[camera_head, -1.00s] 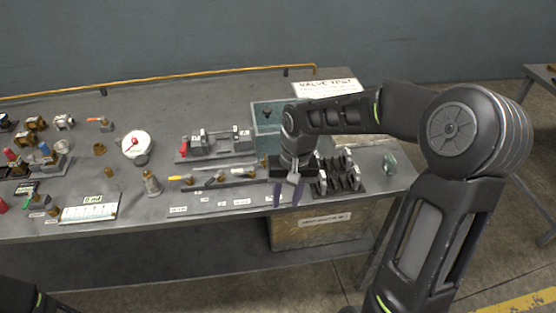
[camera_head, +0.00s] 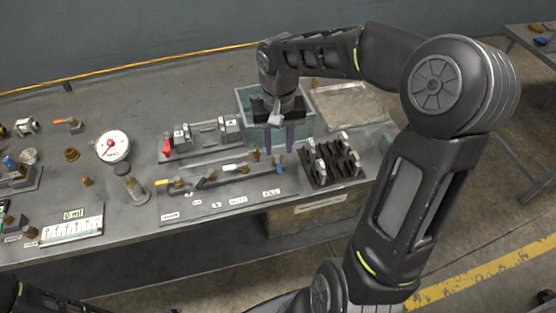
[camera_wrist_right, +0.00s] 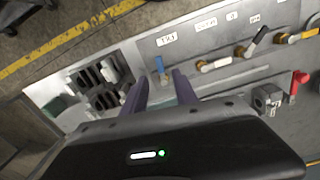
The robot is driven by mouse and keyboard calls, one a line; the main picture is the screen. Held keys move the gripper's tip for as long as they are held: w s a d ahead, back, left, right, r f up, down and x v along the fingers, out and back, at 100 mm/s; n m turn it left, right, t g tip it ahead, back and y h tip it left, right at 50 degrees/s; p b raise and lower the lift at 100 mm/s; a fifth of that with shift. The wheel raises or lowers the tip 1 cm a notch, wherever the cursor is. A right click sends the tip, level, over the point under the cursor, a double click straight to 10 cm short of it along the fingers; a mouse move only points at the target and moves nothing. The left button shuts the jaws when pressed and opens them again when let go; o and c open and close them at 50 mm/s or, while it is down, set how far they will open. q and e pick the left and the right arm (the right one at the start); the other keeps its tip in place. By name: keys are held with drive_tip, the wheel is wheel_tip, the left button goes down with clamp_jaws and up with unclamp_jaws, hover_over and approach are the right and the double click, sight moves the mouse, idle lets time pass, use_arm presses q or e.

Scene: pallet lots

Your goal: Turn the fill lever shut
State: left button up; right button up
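The valve board (camera_head: 215,205) lies on the bench with a row of levers and small labels. The fill label (camera_head: 271,193) is at the row's right end; it also shows in the right wrist view (camera_wrist_right: 167,40). Above that label, the blue fill lever (camera_wrist_right: 160,65) stands out from the pipe, and a bit of blue shows in the head view (camera_head: 276,159). My right gripper (camera_head: 280,147) points down behind the lever, open and empty. In the wrist view its purple fingers (camera_wrist_right: 159,82) are apart, with the lever just beyond the gap. My left gripper is out of view.
A black rack with pale pieces (camera_head: 333,163) stands close on the right. A teal-grey bin (camera_head: 244,101) is behind the gripper. A clamp fixture with a red handle (camera_head: 167,146) and a white-handled lever (camera_head: 232,168) are to the left.

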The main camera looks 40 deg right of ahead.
sight(279, 168)
wheel_tip(279, 168, down, 7)
drive_tip(key=shift+p, duration=0.45)
clamp_jaws()
idle(0.5)
